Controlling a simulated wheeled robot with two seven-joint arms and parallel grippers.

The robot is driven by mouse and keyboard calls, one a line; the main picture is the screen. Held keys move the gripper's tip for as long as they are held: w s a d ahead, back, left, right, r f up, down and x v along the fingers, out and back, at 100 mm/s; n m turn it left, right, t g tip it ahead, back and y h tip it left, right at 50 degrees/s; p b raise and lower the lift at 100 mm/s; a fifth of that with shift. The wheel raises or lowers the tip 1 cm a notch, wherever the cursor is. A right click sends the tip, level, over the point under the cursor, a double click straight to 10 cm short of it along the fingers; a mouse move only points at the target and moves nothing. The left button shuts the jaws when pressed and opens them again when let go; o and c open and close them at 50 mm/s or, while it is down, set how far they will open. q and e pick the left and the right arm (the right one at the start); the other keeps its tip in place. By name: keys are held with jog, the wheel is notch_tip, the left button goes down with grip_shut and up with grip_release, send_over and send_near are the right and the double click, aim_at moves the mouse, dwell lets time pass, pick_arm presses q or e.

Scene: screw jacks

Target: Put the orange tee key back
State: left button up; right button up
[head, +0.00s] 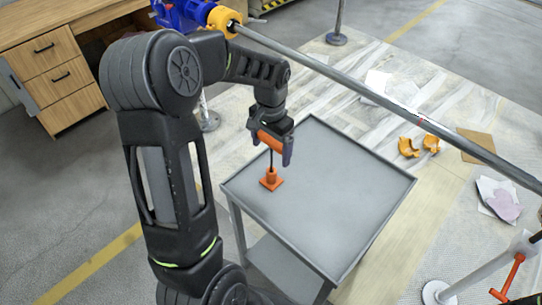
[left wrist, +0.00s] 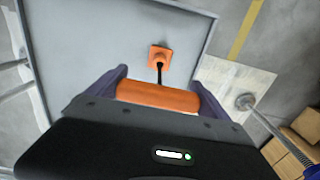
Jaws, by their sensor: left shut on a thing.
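The orange tee key (head: 270,140) has a thick orange crossbar and a thin dark shaft. My left gripper (head: 272,143) is shut on the crossbar above the cart; the crossbar also shows between the fingers in the left wrist view (left wrist: 158,97). The shaft points down to an orange holder (head: 271,180) with a square base near the left corner of the cart top. The holder also shows in the left wrist view (left wrist: 159,56). The shaft's lower end meets the holder's top in both views; I cannot tell how deep it sits. My right gripper is not in view.
The grey cart (head: 345,190) has a raised rim and an otherwise bare top. A long grey pipe (head: 380,97) crosses behind it. Another orange tee handle (head: 508,278) is on a stand at lower right. Orange clamp pieces (head: 408,147) lie on the floor beyond the cart.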

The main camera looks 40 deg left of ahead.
aim_at(271, 169)
pick_arm(q)
jog(key=shift+f, duration=1.85)
jog(key=o, duration=1.8)
jog(key=shift+f, duration=0.1)
notch_tip(271, 169, up, 12)
jog(key=shift+r, duration=0.15)
